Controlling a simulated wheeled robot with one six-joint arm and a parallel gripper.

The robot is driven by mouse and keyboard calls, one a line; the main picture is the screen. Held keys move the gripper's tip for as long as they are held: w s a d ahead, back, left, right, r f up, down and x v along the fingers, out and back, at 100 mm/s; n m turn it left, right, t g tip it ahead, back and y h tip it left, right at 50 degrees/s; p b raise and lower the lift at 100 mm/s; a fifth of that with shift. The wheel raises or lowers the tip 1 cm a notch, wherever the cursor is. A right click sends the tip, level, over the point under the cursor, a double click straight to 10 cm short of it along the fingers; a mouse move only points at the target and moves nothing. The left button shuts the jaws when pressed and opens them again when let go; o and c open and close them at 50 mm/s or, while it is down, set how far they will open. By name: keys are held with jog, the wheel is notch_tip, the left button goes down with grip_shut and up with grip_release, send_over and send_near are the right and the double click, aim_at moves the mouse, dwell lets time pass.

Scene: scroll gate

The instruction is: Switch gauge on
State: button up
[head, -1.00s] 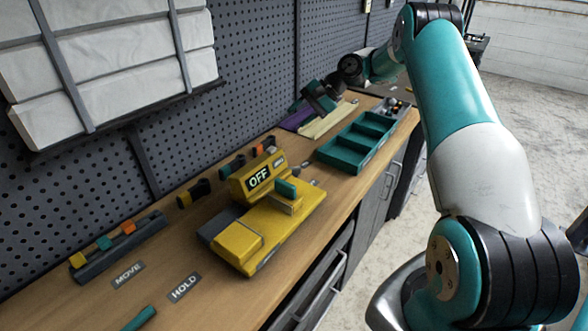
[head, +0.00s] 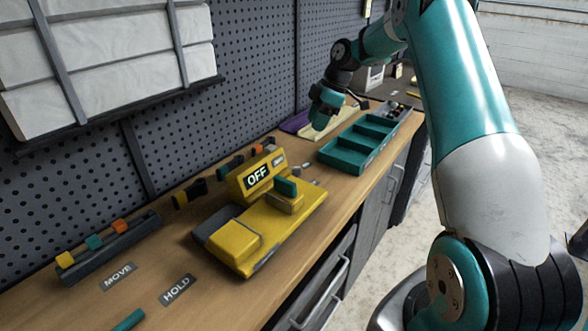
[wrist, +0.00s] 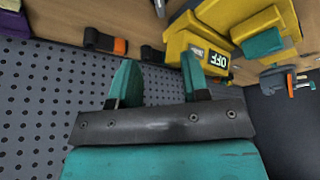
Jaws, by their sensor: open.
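The yellow gauge (head: 262,232) sits on the wooden workbench with a dark display (head: 258,177) reading OFF. A teal switch knob (head: 287,187) stands on a yellow block at its right end. In the wrist view the OFF display (wrist: 218,60) and the teal knob (wrist: 264,43) show at the upper right. My gripper (head: 324,118) is above the bench, beyond the gauge and apart from it. In the wrist view its two teal fingers (wrist: 160,80) are spread with nothing between them.
A teal divided tray (head: 362,140) stands right of the gauge, near the bench's front edge. A dark rack (head: 108,247) with coloured blocks is at left, near the MOVE (head: 118,276) and HOLD (head: 177,289) labels. A perforated wall (head: 240,70) bounds the back.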

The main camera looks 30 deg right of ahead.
aim_at(294, 168)
jog(key=p+x, duration=0.3)
jog(key=x, duration=1.3)
jog(key=shift+a+f, duration=0.2)
jog(key=shift+f, duration=0.05)
grip_shut()
